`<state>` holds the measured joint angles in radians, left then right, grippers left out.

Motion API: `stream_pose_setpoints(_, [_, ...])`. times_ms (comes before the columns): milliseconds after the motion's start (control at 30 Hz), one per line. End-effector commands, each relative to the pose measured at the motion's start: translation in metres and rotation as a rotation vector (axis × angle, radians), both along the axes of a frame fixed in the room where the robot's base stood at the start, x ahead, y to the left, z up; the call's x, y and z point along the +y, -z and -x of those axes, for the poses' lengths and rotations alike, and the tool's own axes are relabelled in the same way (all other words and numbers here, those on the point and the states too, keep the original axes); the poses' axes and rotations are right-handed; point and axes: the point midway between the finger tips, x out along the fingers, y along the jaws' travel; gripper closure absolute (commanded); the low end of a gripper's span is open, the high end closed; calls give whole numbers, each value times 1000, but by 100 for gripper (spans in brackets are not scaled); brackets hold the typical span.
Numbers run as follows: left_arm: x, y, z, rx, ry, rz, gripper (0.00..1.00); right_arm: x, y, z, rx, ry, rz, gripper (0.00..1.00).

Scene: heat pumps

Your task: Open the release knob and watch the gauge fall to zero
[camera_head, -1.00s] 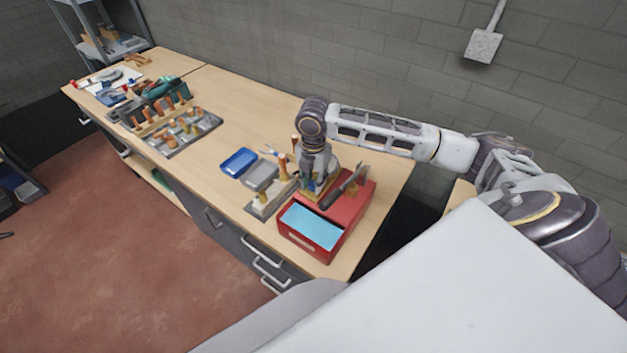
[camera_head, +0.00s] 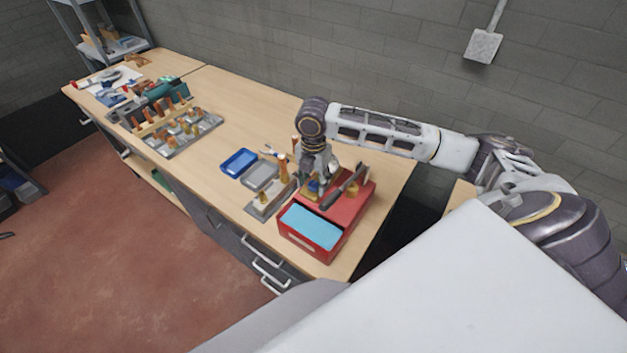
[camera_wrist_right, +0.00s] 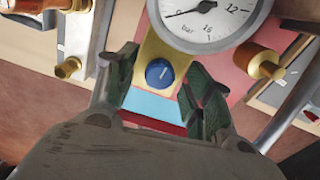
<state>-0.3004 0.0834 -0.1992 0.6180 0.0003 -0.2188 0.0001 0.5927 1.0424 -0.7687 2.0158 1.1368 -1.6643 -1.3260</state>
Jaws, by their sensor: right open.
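The blue release knob (camera_wrist_right: 160,72) sits on a brass-coloured block below the gauge, with a pale mark on its face. The round white gauge (camera_wrist_right: 208,18), marked in bar, is cut off by the top edge; its dark needle points left, and the exact reading is unclear. My right gripper (camera_wrist_right: 163,96) is open, its two dark green fingers on either side of the knob in the picture. I cannot tell if they touch it. In the head view the right gripper (camera_head: 317,184) hangs pointing down over the red test unit (camera_head: 352,208). My left gripper is out of view.
The red unit has a light blue front area (camera_head: 311,226) and stands near the bench's right end. A blue tray (camera_head: 239,161) and a grey tray (camera_head: 261,176) lie left of it. A brass fitting (camera_wrist_right: 262,62) stands right of the knob. The middle of the bench (camera_head: 250,120) is clear.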

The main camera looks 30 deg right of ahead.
Motion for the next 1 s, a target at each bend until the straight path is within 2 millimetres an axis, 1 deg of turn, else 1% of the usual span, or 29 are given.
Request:
stream_pose_setpoints(167, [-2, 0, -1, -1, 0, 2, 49, 0, -10, -1, -3, 0, -1, 49])
stream_pose_setpoints(267, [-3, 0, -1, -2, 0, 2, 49, 0, -19, -1, -3, 0, -1, 49])
stream_pose_setpoints(700, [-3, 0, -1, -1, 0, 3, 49, 0, -83, -1, -5, -1, -1, 49])
stream_pose_setpoints(900, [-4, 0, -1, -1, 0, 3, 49, 0, -107, -1, -4, 1, 0, 49])
stream_pose_setpoints(1000, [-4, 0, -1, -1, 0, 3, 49, 0, -114, -1, -3, 1, -1, 49])
